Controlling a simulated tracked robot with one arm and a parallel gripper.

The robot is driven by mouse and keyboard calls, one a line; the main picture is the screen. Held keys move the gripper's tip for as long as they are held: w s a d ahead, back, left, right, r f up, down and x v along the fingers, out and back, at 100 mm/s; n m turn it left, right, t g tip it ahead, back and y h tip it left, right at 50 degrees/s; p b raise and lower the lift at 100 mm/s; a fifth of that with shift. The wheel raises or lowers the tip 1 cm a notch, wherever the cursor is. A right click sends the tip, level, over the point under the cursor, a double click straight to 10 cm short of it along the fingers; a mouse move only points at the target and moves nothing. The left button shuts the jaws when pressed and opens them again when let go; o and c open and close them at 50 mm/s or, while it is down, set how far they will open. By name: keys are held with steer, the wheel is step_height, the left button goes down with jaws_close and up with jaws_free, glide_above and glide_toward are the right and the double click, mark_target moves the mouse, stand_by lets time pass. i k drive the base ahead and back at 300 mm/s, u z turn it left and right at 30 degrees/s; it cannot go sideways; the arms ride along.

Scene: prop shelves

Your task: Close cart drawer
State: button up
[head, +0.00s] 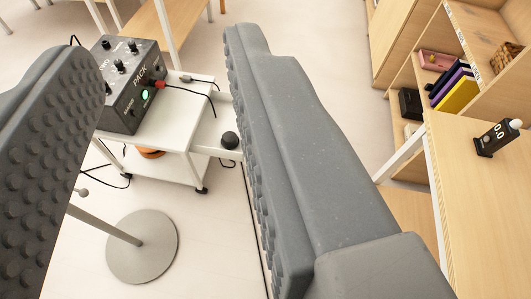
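A small white cart (171,131) stands on the floor, left of centre, seen between my two fingers. A white drawer (208,130) sticks out from the cart's right side and looks partly open. My gripper (158,45) is wide open and empty, with grey studded pads. The right finger lies close beside the knob in the picture; I see no clear contact.
A dark box marked PACK (132,85) with knobs, a green light and cables stands on the cart. A round grey stand base (142,246) is on the floor in front. A wooden table (480,190) and shelves (445,45) are at right.

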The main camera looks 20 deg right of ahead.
mark_target(210, 131)
steer(key=z, duration=0.1)
steer(key=k, duration=0.65)
steer(key=z, duration=0.4)
steer(key=i, duration=2)
steer(key=u, duration=0.35)
